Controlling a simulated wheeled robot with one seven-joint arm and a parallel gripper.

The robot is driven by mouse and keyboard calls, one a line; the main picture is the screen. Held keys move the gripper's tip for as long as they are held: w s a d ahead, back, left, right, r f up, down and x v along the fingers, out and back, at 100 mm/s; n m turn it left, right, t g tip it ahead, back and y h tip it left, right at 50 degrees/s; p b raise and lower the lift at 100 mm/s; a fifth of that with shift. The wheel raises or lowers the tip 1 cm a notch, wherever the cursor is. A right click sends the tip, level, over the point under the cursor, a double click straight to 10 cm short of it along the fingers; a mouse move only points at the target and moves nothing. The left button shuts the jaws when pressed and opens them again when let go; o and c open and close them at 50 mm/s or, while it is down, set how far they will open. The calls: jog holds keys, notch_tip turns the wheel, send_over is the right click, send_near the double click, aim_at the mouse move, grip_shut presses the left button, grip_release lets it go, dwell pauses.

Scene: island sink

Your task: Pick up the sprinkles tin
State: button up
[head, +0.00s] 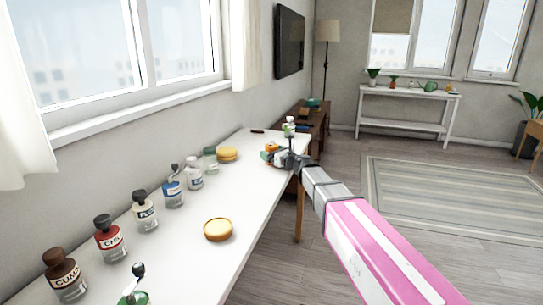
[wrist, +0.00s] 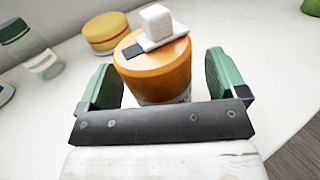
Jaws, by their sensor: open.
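An orange-topped round container (wrist: 158,75), which looks like the sprinkles tin, stands upright on the white counter in the wrist view. A small white cube and a flat white and dark piece show on or over its top; I cannot tell if they are part of it. In the head view its orange top (head: 272,148) shows at the far end of the counter, partly hidden by my gripper (head: 279,157). In the wrist view my gripper (wrist: 162,78) is open, its green fingers on either side of the container, with gaps visible. The container's lower part is hidden behind the gripper's dark bar.
The long white counter (head: 252,180) holds a row of spice jars along the wall, including a red-labelled one (head: 111,241). A round yellow-topped container (wrist: 107,33) and a clear green-capped jar (wrist: 28,45) stand left of the orange one.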

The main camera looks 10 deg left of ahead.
jog(key=shift+w+a, duration=0.1)
jog(key=shift+a, duration=0.1)
jog(key=c, duration=1.1)
jog(key=shift+r, duration=0.15)
